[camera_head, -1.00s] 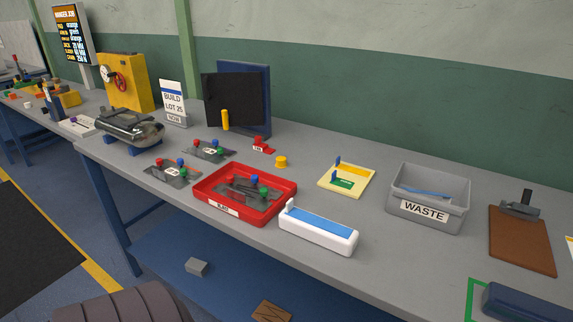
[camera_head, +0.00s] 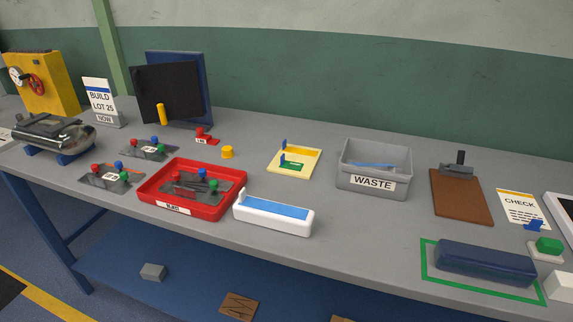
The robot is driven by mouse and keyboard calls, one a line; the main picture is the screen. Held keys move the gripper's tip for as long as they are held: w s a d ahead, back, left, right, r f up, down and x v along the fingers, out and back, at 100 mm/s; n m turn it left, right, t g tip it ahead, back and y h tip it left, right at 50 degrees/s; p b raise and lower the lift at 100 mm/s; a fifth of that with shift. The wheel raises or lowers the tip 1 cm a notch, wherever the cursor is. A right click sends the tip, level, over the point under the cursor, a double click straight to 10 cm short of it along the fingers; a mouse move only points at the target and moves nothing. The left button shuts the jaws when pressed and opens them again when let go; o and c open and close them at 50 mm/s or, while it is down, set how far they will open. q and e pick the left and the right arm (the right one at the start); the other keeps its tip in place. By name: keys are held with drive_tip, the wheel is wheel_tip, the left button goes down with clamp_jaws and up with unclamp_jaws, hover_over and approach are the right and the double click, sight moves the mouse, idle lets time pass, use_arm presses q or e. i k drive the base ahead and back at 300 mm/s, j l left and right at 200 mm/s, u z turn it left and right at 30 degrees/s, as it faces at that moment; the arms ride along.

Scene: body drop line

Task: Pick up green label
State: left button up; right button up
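A small green label (camera_head: 292,167) lies on a pale yellow pad (camera_head: 280,168) near the middle of the grey bench. A yellow strip (camera_head: 301,152) and small blue upright pieces (camera_head: 284,143) are also on the pad. The pad lies between the red tray and the grey waste bin. Neither of my grippers shows in the head view.
A red tray (camera_head: 152,200) holding a plate with coloured knobs and a white box with a blue top (camera_head: 273,213) stand in front. The grey WASTE bin (camera_head: 372,181) is right of the pad. A brown clipboard (camera_head: 461,196) and dark blue block (camera_head: 486,262) lie farther right.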

sight(296, 167)
drive_tip(key=i+j+z, duration=0.2)
drive_tip(key=j+z, duration=0.8)
drive_tip(key=j, duration=0.15)
drive_tip(key=j+z, duration=0.5)
drive_tip(key=j, duration=0.15)
